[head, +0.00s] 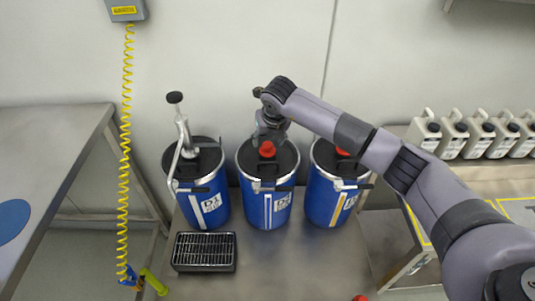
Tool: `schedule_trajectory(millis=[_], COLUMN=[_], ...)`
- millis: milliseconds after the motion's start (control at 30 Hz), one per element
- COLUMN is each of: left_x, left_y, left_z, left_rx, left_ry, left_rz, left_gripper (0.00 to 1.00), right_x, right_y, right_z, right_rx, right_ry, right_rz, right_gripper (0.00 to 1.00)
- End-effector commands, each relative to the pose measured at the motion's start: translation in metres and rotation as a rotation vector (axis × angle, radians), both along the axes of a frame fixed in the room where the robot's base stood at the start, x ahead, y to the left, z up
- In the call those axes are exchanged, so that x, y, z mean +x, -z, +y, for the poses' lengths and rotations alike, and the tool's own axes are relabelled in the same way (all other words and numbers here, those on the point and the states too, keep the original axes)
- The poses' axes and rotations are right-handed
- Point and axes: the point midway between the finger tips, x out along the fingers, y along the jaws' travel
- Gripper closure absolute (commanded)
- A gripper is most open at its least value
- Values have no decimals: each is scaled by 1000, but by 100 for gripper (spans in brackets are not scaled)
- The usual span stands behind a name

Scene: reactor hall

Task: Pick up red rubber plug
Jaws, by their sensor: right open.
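A red rubber plug (267,150) sits in the black lid of the middle blue drum (258,210). A second red plug (342,152) shows on the lid of the right blue drum (322,205), partly hidden by my right arm. My right gripper (268,138) is open, pointing down directly over the middle drum's plug. I cannot tell whether its fingers touch the plug. My left gripper is not in view.
The left blue drum (207,205) carries a hand pump (184,130). A black grated tray (204,252) lies in front of it. White canisters (452,138) stand at the right. A yellow coiled hose (125,140) hangs at the left beside a grey table (45,165).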

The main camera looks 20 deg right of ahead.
Motion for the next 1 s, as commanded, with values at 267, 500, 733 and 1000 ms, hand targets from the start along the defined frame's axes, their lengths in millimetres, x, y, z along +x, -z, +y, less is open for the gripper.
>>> schedule_trajectory(millis=[267, 500, 733, 1000], left_x=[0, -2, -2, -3], left_y=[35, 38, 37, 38], left_z=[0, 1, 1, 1], left_rx=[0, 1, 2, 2], left_ry=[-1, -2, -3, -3], left_rz=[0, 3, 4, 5], left_gripper=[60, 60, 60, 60], right_x=[17, 21, 21, 21], right_y=[40, 44, 44, 44], right_z=[-6, -6, -7, -7], right_rx=[1, 1, 1, 1], right_ry=[1, 0, 0, 0], right_rz=[1, 1, 1, 1], right_gripper=[49, 49, 56, 74])
